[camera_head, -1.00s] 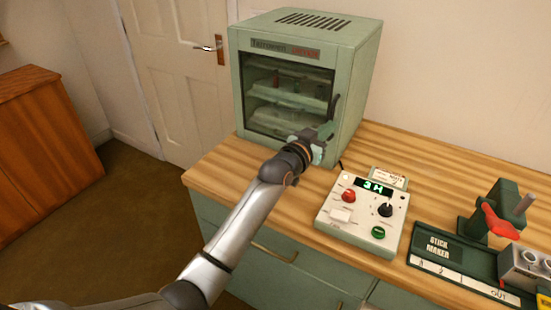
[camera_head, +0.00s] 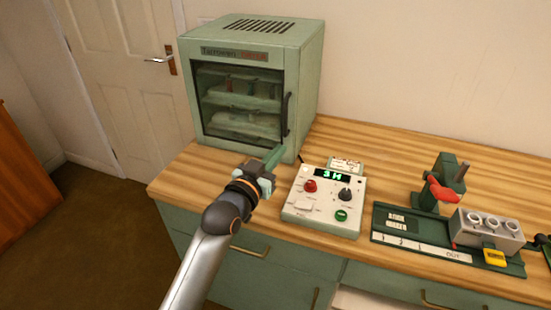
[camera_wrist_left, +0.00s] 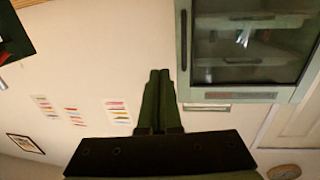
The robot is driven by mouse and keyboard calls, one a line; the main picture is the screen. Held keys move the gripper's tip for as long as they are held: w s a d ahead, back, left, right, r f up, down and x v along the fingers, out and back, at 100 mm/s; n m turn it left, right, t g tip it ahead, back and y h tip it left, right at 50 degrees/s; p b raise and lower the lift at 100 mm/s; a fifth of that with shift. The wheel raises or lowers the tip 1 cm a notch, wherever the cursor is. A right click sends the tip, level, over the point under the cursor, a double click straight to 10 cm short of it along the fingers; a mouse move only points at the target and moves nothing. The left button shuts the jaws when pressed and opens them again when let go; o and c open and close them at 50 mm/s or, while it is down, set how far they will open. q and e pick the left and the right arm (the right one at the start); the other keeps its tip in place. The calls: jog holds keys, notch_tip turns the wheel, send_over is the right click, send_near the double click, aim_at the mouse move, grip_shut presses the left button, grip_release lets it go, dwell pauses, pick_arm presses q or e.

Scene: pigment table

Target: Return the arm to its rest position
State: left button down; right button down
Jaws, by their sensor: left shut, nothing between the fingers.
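My left gripper (camera_head: 271,160) is in front of the green oven cabinet (camera_head: 303,95), near its lower right front corner, above the table's front edge. Its fingers are shut together and hold nothing. In the left wrist view the shut fingers (camera_wrist_left: 157,100) point up the picture, with the cabinet (camera_wrist_left: 245,72) to their right. The cabinet door is shut, with a dark handle (camera_head: 285,114) on its right side. Whether the fingertips touch the cabinet is hard to tell. My right gripper is not in view.
A control box (camera_head: 323,210) with a lit display stands right of the gripper. A green stick maker (camera_head: 394,222) with a red lever and a grey block (camera_head: 487,230) stand further right on the wooden table (camera_head: 365,150). Floor at the left is clear.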

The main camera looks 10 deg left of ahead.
pick_arm(q)
jog(key=s+a+f+n+g+y, duration=0.1)
jog(key=s+a+f+g, duration=0.1)
jog(key=s+f, duration=0.65)
jog(key=s+a+f+g+y, duration=0.15)
jog(key=s+f, duration=0.45)
jog(key=f, duration=0.6)
jog(key=s+a+f+g, duration=0.2)
jog(key=s+f, duration=0.3)
jog(key=s, duration=0.3)
jog(key=s+a+f+g, duration=0.1)
jog(key=s+f+g, duration=0.1)
jog(key=s+f, duration=0.4)
jog(key=shift+s+a+f, duration=0.25)
jog(key=shift+s+a, duration=0.1)
jog(key=shift+s, duration=0.75)
